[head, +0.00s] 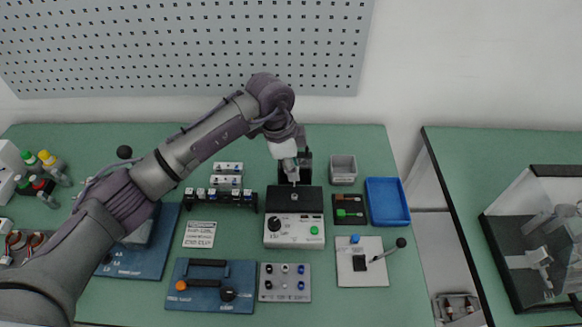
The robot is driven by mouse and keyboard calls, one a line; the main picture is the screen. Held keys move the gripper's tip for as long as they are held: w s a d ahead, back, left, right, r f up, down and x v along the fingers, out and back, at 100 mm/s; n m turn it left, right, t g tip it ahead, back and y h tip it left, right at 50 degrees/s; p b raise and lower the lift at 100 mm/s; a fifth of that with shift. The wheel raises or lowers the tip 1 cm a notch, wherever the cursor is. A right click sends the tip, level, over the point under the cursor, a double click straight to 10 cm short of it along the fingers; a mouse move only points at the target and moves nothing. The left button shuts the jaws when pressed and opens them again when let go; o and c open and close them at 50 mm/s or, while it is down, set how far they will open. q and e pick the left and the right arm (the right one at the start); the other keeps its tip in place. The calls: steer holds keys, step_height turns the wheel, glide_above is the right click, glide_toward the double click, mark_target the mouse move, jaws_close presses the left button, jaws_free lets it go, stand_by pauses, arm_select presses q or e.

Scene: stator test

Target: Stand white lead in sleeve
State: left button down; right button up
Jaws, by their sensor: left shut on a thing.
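My left gripper (291,172) reaches in over the back of the bench and points down. It is shut on a small pale thing, apparently the white lead (292,179), mostly hidden by the fingers. It is just above the back of a tester with a black top (283,195) and a light control panel (282,237). A dark upright part (306,165) stands right behind the gripper. I cannot make out the sleeve clearly, nor whether the lead touches anything. My right gripper is not in view.
A black rack (220,203) with several small plugs stands left of the tester. A grey bin (343,168), a blue tray (387,203) and a black tool holder (350,223) stand to the right. A lever plate (358,272) lies in front. A perforated panel (190,45) hangs behind.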

arm_select(q)
steer(key=x, duration=0.1)
steer(key=b+x, duration=0.2)
steer(key=shift+a+f, duration=0.2)
steer(key=shift+f, duration=0.05)
steer(key=shift+r, duration=0.3)
steer(key=shift+f, duration=0.15)
steer(key=shift+f, duration=0.1)
steer(key=shift+f, duration=0.2)
steer(key=shift+f, duration=0.45)
stand_by(0.7)
steer(key=shift+f+b, duration=0.35)
steer(key=shift+f, duration=0.2)
steer(key=shift+f, duration=0.15)
steer(key=shift+f+b, duration=0.3)
steer(key=shift+f, duration=0.15)
